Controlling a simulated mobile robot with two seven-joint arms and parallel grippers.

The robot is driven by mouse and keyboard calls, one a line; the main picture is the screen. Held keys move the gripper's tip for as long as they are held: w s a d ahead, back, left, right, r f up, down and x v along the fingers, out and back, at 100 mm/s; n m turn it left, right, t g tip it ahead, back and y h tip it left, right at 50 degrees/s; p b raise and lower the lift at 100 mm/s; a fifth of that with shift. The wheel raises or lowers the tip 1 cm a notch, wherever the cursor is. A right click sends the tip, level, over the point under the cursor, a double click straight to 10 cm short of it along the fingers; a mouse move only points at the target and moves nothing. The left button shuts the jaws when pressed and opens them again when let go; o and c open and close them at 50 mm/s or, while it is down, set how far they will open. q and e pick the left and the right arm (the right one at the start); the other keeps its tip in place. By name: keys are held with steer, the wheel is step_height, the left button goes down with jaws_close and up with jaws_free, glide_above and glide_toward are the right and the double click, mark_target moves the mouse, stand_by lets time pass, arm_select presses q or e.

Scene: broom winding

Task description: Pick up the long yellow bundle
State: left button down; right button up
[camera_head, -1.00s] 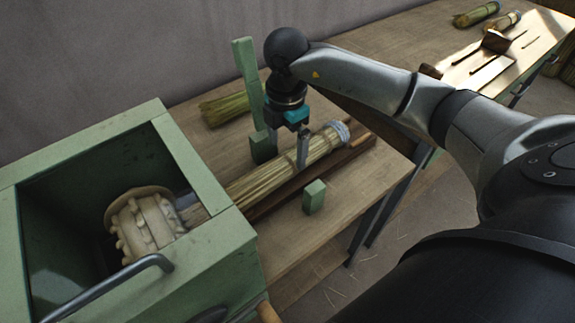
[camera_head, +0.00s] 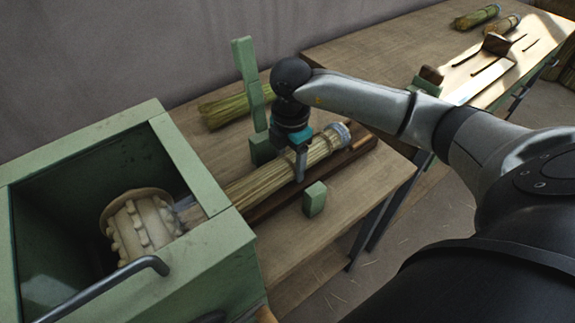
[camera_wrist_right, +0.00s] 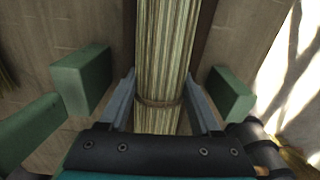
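The long yellow bundle (camera_head: 258,184) lies on the workbench, from the opening in the green box's side to a pale bound end at the upper right. It also fills the middle of the right wrist view (camera_wrist_right: 163,55), with a dark tie around it. My right gripper (camera_head: 300,172) is over the bundle, pointing down. In the right wrist view the gripper (camera_wrist_right: 162,104) is open, with one finger on each side of the bundle and narrow gaps showing. Whether the fingertips reach below its middle is hidden. My left gripper is out of view.
A green box (camera_head: 200,172) with a knobbed roller (camera_head: 143,222) stands at the left. A green post (camera_head: 248,85) and a short green block (camera_head: 314,198) flank the bundle. A dark wooden strip (camera_head: 285,193) runs beside it. A greener bundle (camera_head: 225,110) lies behind the post.

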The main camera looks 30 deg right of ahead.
steer(key=c, duration=0.8)
steer(key=shift+r, duration=0.1)
